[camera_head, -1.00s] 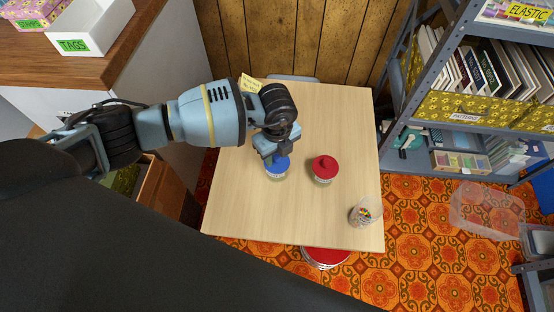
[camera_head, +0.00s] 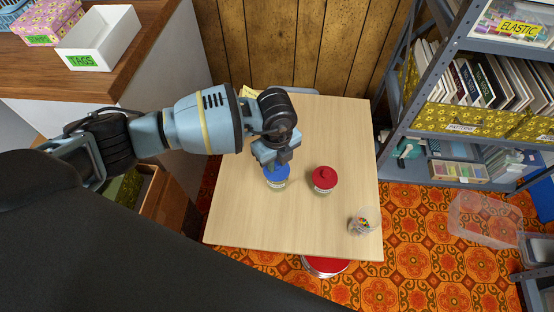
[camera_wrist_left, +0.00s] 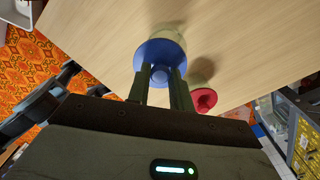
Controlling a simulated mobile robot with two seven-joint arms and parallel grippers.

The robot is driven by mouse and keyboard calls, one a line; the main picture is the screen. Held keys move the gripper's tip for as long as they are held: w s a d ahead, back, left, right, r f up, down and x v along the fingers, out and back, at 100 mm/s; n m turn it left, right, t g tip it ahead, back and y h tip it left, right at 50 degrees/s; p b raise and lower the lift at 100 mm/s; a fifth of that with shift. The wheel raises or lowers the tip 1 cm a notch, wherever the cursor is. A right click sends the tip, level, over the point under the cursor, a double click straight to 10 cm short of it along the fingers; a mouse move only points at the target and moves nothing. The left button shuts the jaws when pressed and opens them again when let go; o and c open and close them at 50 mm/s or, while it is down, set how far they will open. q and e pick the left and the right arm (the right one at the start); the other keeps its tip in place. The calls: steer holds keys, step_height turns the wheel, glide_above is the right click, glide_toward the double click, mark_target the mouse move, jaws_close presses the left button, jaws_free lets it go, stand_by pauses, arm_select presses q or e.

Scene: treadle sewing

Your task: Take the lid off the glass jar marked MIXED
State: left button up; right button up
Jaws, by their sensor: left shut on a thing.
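A glass jar (camera_head: 277,186) with a blue lid (camera_head: 276,174) stands on the light wooden table (camera_head: 235,225). Beside it on the right is a second jar with a red lid (camera_head: 324,177). Labels show on the jars but are too small to read, so I cannot tell which is MIXED. My left gripper (camera_head: 272,160) is over the blue lid. In the left wrist view its fingers (camera_wrist_left: 162,84) are shut on the knob of the blue lid (camera_wrist_left: 158,52), with the red lid (camera_wrist_left: 204,99) to the right. I cannot tell whether the blue lid still touches its jar. My right gripper is not in view.
A clear cup of colored bits (camera_head: 362,222) stands near the table's front right corner. A red-topped round thing (camera_head: 326,265) sits below the front edge. Metal shelving (camera_head: 470,140) stands at the right. The table's front left is clear.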

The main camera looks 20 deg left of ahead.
arm_select(q)
steer(key=s+d+r+p, duration=0.1)
steer(key=s+p, duration=0.2)
steer(key=s, duration=1.2)
steer(key=shift+d, duration=0.35)
steer(key=shift+w+r, duration=0.1)
steer(key=shift+r, duration=0.05)
steer(key=w+a+r+n, duration=0.2)
steer(key=r+n, duration=0.6)
steer(key=w+a+r+n, duration=0.2)
steer(key=a+r+n, duration=0.1)
steer(key=r+n, duration=0.5)
steer(key=w+a+r+n, duration=0.2)
steer(key=w+r+n, duration=0.1)
steer(key=r+n, duration=0.5)
steer(key=shift+a+n, duration=0.3)
